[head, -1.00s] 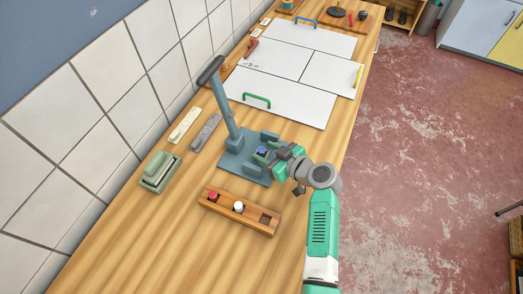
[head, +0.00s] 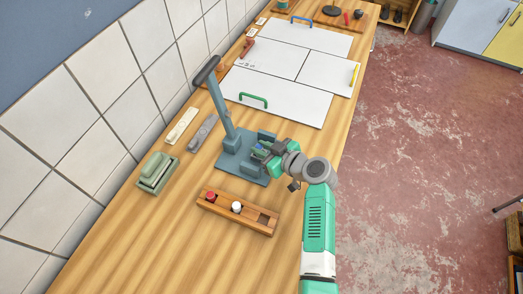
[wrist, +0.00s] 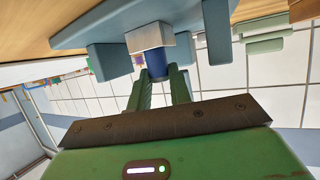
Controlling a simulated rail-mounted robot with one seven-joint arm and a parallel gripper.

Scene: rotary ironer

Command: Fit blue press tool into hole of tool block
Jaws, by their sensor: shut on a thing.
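The blue press tool (wrist: 154,63) is a dark blue cylinder in the wrist view, between the green fingertips of my gripper (wrist: 162,82). A light grey squarish piece (wrist: 152,40) adjoins it on the side of the press base; I cannot tell whether it belongs to the tool. In the head view my gripper (head: 264,151) is shut on the tool over the press base and mostly hides it. The wooden tool block (head: 223,210) lies nearer the camera, with a red-topped tool (head: 211,196), a white-topped tool (head: 236,206) and an empty square hole (head: 267,219) at its right end.
The blue-grey press (head: 228,163) has upright blocks and a tall lever (head: 218,105) beside my gripper. A green tray (head: 157,171) and two flat bars stand left along the tiled wall. White panels (head: 281,97) lie behind. The front table is clear.

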